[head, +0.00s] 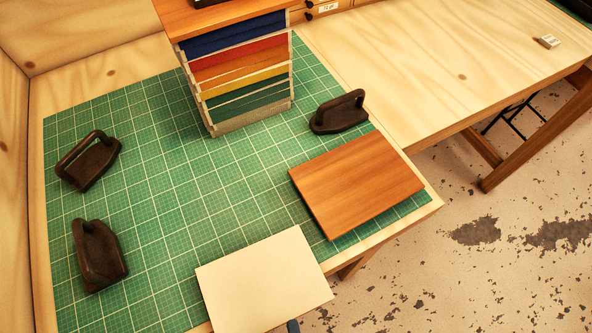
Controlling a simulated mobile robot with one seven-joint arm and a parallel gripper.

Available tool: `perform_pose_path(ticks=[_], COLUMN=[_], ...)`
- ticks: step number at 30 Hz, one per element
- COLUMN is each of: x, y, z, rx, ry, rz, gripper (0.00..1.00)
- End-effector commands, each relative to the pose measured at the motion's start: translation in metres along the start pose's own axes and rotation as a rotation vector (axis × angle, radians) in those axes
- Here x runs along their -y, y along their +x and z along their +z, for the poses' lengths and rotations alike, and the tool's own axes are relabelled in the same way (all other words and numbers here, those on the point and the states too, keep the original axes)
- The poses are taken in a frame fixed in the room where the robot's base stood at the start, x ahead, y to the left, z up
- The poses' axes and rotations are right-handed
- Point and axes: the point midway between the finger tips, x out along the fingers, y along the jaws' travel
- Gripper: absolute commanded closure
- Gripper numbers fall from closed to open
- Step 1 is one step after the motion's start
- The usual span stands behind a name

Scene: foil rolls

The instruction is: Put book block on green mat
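A flat cream block (264,281), which looks like the book block, is at the front of the green mat (180,235) in the head view. Its far part covers the mat, and its near right part reaches out past the table's front edge. I cannot tell whether it rests on the mat or is held above it. A small dark blue-grey piece (293,326), perhaps the tip of my gripper, meets the block's near edge at the bottom of the picture. The rest of the gripper is out of view, and its opening does not show.
A brown wooden board (356,184) lies at the mat's right. Dark handled irons stand at the right (339,112), left (88,160) and lower left (98,254). A rack of coloured rolls (240,75) stands at the back. The mat's middle is clear.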

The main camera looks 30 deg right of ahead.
Motion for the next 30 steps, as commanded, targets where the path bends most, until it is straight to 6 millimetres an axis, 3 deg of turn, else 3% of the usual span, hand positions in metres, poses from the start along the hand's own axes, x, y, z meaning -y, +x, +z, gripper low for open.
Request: perform_pose_path(ticks=[3, 30], x=[-0.0004, -0.0006], y=[-0.0001, -0.0002], z=[0.0, 0.0], rx=[0.0, 0.0], ry=[0.0, 0.0], rz=[0.001, 0.002], gripper=[1.0, 1.0])
